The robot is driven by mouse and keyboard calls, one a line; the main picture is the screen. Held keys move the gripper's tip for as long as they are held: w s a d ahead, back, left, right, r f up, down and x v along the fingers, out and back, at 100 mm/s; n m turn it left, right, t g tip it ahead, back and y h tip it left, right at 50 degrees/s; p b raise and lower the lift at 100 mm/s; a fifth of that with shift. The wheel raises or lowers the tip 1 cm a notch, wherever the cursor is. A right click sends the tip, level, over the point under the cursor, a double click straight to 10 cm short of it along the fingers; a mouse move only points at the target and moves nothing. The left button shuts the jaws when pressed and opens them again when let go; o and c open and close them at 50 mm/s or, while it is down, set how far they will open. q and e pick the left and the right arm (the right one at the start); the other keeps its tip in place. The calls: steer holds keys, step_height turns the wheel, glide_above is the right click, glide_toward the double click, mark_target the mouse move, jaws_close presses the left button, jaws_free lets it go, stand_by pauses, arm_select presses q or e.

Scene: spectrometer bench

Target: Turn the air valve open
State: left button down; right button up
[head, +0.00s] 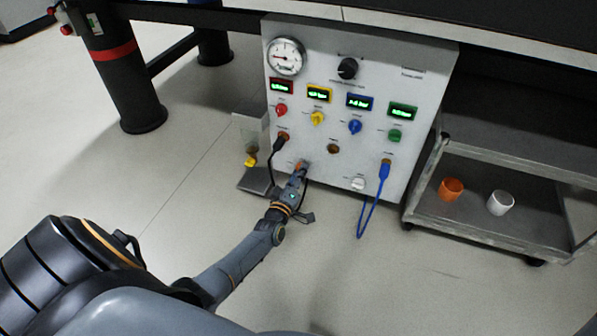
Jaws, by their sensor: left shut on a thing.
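A pale grey control panel (340,110) stands upright under the bench. My left gripper (301,168) is at its lower left, shut on a small panel fitting. The fingers hide most of that fitting, so I cannot tell its shape or how far it is turned. Red (281,110), yellow (317,118), blue (355,127) and green (395,135) knobs sit under lit green displays. A white knob (358,184) is low on the panel, right of my gripper. The labels are too small to read, so I cannot tell which part is the air valve. My right gripper is not in view.
A round gauge (286,56) and black dial (347,68) are at the panel's top. A black plug (281,142) and blue cable (369,213) hang near my gripper. A cart (470,228) with orange (451,189) and white (500,203) cups stands right. Front floor is clear.

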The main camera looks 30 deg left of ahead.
arm_select(q)
steer(key=shift+m, duration=0.4)
steer(key=c, duration=1)
jaws_free()
steer(key=shift+o, duration=0.2)
steer(key=v, duration=0.7)
steer(key=shift+s, duration=0.25)
steer(key=shift+r, duration=0.1)
